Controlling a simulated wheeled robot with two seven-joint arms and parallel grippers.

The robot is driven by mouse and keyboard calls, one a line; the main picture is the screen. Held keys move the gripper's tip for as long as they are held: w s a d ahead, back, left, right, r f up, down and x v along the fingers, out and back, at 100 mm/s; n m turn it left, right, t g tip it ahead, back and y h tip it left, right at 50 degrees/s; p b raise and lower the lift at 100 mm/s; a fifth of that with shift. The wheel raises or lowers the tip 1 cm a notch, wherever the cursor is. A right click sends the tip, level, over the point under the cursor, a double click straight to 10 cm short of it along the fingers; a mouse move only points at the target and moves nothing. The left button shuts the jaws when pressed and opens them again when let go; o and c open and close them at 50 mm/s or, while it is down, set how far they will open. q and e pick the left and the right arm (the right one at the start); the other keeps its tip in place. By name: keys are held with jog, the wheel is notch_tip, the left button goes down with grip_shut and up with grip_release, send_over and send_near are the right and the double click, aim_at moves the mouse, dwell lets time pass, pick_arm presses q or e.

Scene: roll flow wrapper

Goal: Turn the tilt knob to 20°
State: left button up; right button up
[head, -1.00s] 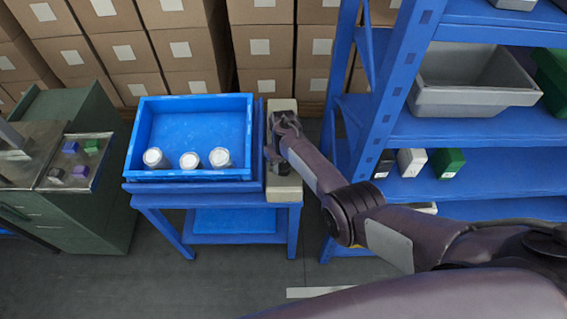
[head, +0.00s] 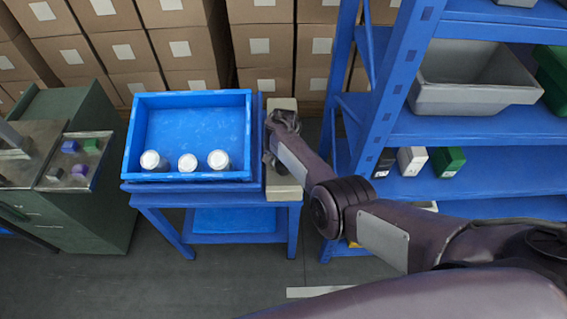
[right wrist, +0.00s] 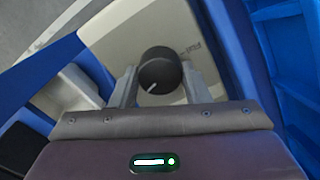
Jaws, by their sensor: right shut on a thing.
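The tilt knob (right wrist: 160,70) is a round black knob with a light pointer line, seen in the right wrist view. It sits on a beige panel (right wrist: 120,38), which shows in the head view as a beige box (head: 284,188) at the right of the blue stand. My right gripper (right wrist: 158,82) is shut on the knob, one finger on each side of it. The pointer line slants to the lower left in the right wrist view. Markings beside the knob are too small and blurred to read. In the head view my right gripper (head: 282,125) hides the knob. My left gripper is not in view.
A blue tray (head: 190,98) with three white-topped jars (head: 188,162) is left of the box. A blue shelf rack (head: 480,127) with bins stands close on the right. A green cabinet (head: 95,225) stands at the left, and stacked cartons (head: 190,50) fill the back.

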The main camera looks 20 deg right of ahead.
jog(key=shift+m+b, duration=0.3)
jog(key=shift+m, duration=1.6)
jog(key=o, duration=1)
notch_tip(320, 180, up, 8)
jog(key=shift+f+p, duration=0.1)
jog(key=shift+p, duration=0.95)
